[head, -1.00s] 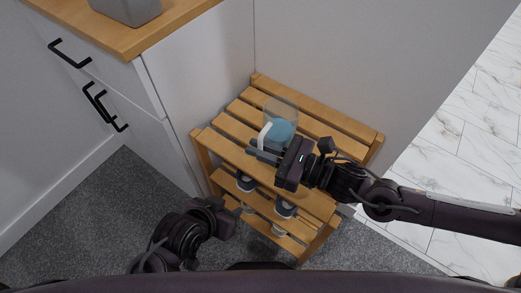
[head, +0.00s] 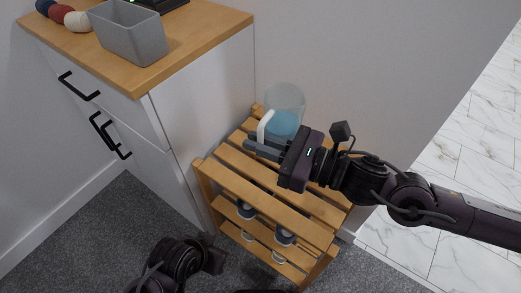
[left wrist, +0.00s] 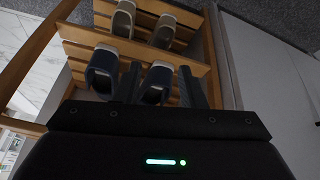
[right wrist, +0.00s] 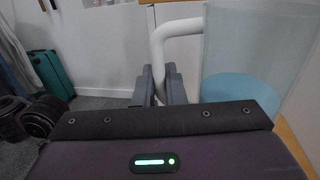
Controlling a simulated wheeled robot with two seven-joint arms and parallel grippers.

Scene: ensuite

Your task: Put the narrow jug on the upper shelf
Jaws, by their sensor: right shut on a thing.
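The narrow jug (head: 285,101) is clear, with a white handle and blue contents low inside. In the head view it shows upright above the back of the wooden slatted rack's top shelf (head: 287,205), apparently raised off the slats. My right gripper (head: 262,147) is shut on its handle. In the right wrist view the white handle (right wrist: 161,48) runs down between the fingers (right wrist: 161,86), and the clear jug body (right wrist: 255,45) is to their right. My left gripper (left wrist: 161,85) is open and empty, low before the rack; in the head view its fingertips are unclear.
Shoes (head: 285,237) stand on the rack's lower shelf. A white cabinet (head: 205,115) with a wooden top stands left of the rack, bearing a grey bin (head: 130,35) and several rolled towels (head: 61,14). A plain wall is close behind the rack. Grey carpet is in front.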

